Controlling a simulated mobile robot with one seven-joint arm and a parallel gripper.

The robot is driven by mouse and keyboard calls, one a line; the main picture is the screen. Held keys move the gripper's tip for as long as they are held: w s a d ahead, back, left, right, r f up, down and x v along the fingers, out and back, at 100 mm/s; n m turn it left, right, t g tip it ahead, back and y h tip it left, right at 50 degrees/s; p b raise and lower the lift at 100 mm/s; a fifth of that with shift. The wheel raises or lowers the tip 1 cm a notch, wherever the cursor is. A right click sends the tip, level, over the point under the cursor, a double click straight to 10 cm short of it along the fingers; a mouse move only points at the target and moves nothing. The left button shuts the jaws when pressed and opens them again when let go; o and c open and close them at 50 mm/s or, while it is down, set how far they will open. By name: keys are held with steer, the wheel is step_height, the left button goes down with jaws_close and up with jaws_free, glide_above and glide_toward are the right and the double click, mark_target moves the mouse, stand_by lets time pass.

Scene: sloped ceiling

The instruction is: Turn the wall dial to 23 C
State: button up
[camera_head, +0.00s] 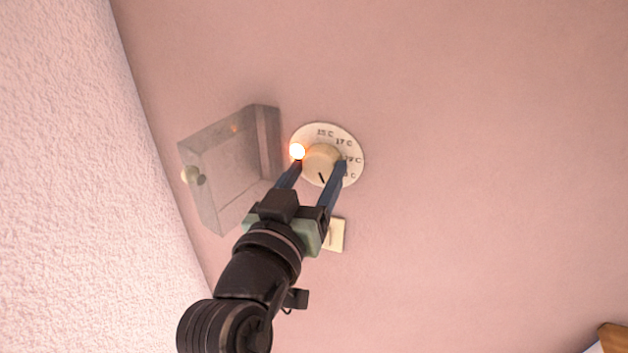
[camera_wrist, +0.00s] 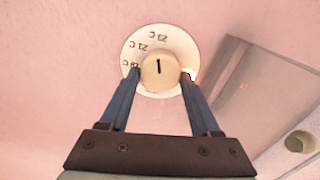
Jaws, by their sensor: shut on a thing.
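The wall dial's round white plate (camera_head: 326,131) (camera_wrist: 196,52) carries temperature labels around a cream knob (camera_head: 317,154) (camera_wrist: 160,79). My gripper (camera_head: 320,167) (camera_wrist: 159,76) is shut on this knob, one finger on each side. The knob's black mark points down and slightly right in the head view. In the wrist view it points up, roughly toward the label that looks like 23 C (camera_wrist: 158,37); exact alignment is hard to tell. Labels for 21 C and about 19 C sit to its left there. My fingers hide part of the plate.
A clear box-like cover (camera_head: 228,160) (camera_wrist: 275,90) with a round pull (camera_head: 191,175) stands open beside the dial. A small light glows (camera_head: 297,151) at the plate's edge. A small cream plate (camera_head: 336,236) is below. The wall to the right is bare.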

steer(key=shift+f+m, duration=0.1)
steer(key=shift+m, duration=0.2)
steer(key=o, duration=1.4)
steer(key=v, duration=1.3)
steer(key=shift+b, duration=0.4)
